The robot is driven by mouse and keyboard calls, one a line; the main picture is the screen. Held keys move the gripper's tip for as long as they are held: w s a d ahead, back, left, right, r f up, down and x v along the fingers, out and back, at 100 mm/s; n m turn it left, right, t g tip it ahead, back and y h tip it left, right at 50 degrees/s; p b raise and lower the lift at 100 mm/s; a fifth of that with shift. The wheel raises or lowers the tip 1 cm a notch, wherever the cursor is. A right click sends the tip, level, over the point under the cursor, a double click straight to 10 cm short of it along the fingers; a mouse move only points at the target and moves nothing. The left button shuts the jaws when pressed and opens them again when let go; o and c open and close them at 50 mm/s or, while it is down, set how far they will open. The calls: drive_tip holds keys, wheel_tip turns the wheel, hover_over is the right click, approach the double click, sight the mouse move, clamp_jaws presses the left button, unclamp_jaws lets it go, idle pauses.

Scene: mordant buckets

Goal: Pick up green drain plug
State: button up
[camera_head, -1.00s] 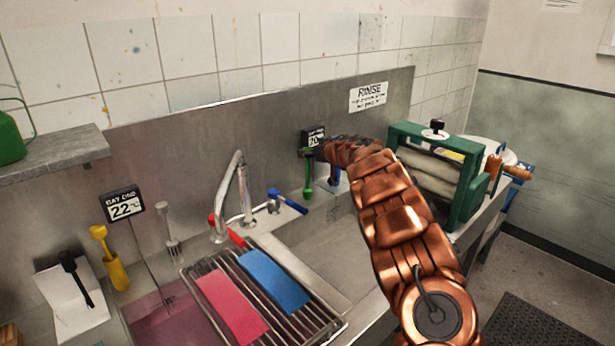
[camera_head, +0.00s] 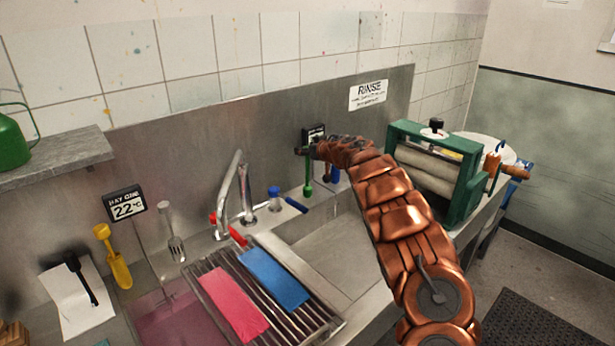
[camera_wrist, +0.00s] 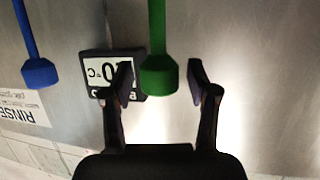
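The green drain plug (camera_wrist: 158,40) shows in the wrist view as a green stem with a wider faceted end. That end lies between the fingertips of my gripper (camera_wrist: 160,82), with a visible gap on each side. My gripper is open and not closed on it.
A temperature display (camera_wrist: 105,75) is on the wall behind my fingers. The sink basin (camera_head: 335,250) is below, with the faucet (camera_head: 243,195) and drying rack (camera_head: 205,275) left. A green wringer (camera_head: 465,185) stands right.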

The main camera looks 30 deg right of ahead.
clamp_jaws()
drive_tip(key=shift+r, duration=0.15)
idle(0.5)
